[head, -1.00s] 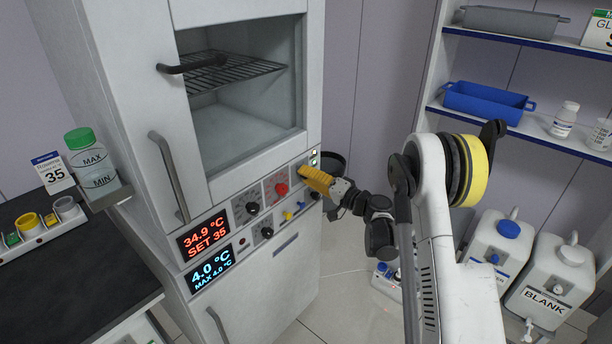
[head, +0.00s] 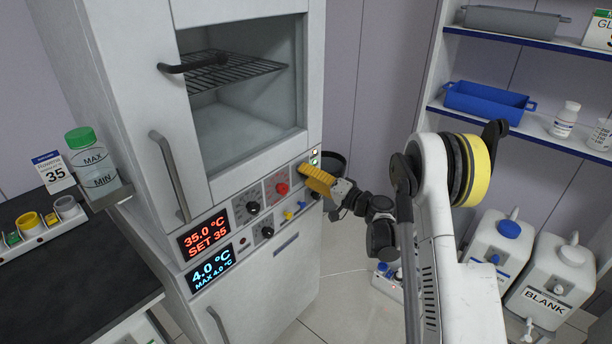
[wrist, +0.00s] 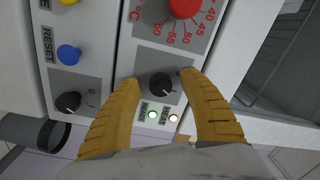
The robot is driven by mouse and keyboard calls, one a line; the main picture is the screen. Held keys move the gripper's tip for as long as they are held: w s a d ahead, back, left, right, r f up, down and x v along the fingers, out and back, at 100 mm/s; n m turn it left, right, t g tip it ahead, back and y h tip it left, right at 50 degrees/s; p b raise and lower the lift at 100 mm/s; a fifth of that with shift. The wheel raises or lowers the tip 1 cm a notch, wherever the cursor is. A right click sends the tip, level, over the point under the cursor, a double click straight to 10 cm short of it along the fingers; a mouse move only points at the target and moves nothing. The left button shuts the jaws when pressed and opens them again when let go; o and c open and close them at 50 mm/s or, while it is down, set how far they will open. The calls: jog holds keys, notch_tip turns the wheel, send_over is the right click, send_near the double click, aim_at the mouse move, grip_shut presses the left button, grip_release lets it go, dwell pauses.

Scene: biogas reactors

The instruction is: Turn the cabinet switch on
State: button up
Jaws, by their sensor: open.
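The white cabinet (head: 285,155) stands at centre left in the head view, with a control panel below its glass door. In the wrist view a black rotary switch (wrist: 163,86) sits on a grey plate between my fingers. I cannot tell surely which mark it points at. My gripper (wrist: 157,82) is open, one finger on each side of the switch; contact with it is not clear. In the head view my gripper (head: 318,180) is at the panel's right end and hides the switch. Beside the switch, a green lamp (wrist: 153,115) is lit and a pale lamp (wrist: 173,117) is labelled HEAT.
A red dial (wrist: 184,6) is close to the switch. The display (head: 204,236) reads 35.0 °C. Shelves (head: 470,115) and white canisters (head: 545,275) stand at right.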

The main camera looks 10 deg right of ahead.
jog(key=v, duration=1.1)
jog(key=shift+s+d, duration=0.2)
jog(key=shift+f, duration=0.1)
